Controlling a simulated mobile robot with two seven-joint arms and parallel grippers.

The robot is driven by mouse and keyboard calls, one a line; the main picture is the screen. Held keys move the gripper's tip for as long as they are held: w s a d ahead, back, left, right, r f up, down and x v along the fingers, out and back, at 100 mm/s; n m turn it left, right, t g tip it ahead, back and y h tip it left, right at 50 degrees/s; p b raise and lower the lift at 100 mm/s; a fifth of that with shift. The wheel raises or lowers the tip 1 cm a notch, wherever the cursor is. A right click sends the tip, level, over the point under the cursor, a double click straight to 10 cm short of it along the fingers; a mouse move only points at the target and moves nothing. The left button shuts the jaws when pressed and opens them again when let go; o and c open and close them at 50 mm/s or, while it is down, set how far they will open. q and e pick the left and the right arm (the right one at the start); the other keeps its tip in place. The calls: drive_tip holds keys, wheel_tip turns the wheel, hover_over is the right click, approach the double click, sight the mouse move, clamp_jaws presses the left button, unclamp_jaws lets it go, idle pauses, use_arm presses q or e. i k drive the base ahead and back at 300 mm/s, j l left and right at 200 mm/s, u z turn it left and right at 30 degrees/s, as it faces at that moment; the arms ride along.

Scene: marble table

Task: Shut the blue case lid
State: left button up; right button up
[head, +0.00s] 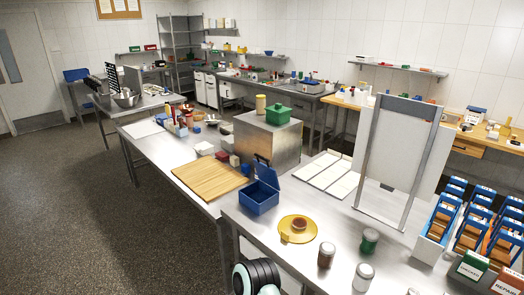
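The blue case (258,203) stands on the steel-grey worktop near the middle of the head view. Its lid (267,175) is raised, tilted up at the back right side of the case. The dark inside of the case shows, but I cannot make out any contents. Neither of my grippers is in view. A black ridged part with a pale ring shows at the bottom edge, in front of the table; it looks like part of my own arm, and no fingers show on it.
A wooden board (210,178) lies to the left. A metal box (268,138) carrying a green container (278,114) stands behind. Blue bins (440,217) stand far right.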

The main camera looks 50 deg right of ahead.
sight(266, 175)
drive_tip(key=i+z, duration=0.4)
drive_tip(key=i+j+z, duration=0.2)
drive_tip(key=z, duration=0.25)
drive_tip(key=i+j+z, duration=0.55)
drive_tip(key=z, duration=0.25)
drive_tip(key=i+j+z, duration=0.2)
drive_tip(key=z, duration=0.25)
drive_tip(key=i+j+z, duration=0.1)
drive_tip(key=j+z, duration=0.15)
drive_tip(key=z, duration=0.15)
drive_tip(key=i+j+z, duration=0.1)
drive_tip(key=j+z, duration=0.25)
drive_tip(key=i+j+z, duration=0.1)
drive_tip(key=z, duration=0.25)
drive_tip(key=j+z, duration=0.35)
drive_tip(key=i+j, duration=0.05)
drive_tip(key=j, duration=0.05)
